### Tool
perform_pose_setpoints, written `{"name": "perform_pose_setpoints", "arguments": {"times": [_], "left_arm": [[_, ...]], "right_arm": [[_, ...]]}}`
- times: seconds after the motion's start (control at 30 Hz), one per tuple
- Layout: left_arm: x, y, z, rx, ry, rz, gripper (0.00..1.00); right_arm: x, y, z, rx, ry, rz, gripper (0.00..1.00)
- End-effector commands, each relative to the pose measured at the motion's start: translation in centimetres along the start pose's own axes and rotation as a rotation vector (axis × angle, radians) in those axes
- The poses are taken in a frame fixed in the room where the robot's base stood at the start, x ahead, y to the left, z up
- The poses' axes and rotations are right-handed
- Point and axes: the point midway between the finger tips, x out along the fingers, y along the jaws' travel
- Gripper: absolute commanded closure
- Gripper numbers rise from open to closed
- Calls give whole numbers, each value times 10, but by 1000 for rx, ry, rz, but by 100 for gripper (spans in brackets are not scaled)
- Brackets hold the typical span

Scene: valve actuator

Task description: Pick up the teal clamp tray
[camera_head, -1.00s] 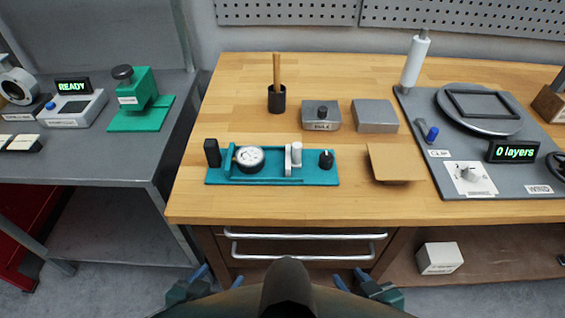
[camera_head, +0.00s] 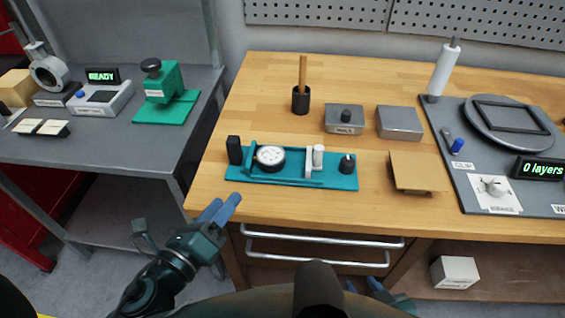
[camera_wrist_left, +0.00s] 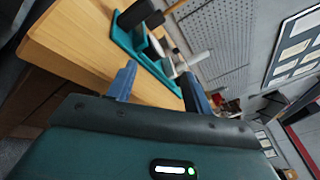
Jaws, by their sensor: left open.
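The teal clamp tray (camera_head: 331,182) lies flat near the front left of the wooden bench. It carries a round white-faced dial (camera_head: 270,157), a white upright clamp piece (camera_head: 316,160), a black knob (camera_head: 346,164) and a black block (camera_head: 234,150) at its left end. My left gripper (camera_head: 221,208) is open and empty, in front of the bench's front edge and below left of the tray. In the left wrist view, the tray (camera_wrist_left: 128,42) shows beyond and between the two blue fingers (camera_wrist_left: 158,88), apart from them. My right gripper (camera_head: 362,286) shows only partly at the bottom, fingers apart.
Behind the tray stand a pencil cup (camera_head: 301,100) and two grey boxes (camera_head: 399,122). A tan angled plate (camera_head: 418,172) lies to its right, beside a grey station board (camera_head: 470,190). Drawer handles (camera_head: 320,238) protrude below the bench edge. A grey side table (camera_head: 110,140) stands left.

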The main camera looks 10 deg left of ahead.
Motion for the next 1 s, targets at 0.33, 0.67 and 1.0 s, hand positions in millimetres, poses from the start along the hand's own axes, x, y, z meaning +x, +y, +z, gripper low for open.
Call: {"name": "perform_pose_setpoints", "arguments": {"times": [0.33,0.67,1.0], "left_arm": [[43,12,29,563,-160,224,49],[64,16,41,756,-173,320,49],[114,28,54,756,-171,319,49]], "right_arm": [[0,0,0,0,0,0,64],[0,0,0,0,0,0,64],[0,0,0,0,0,0,64]]}}
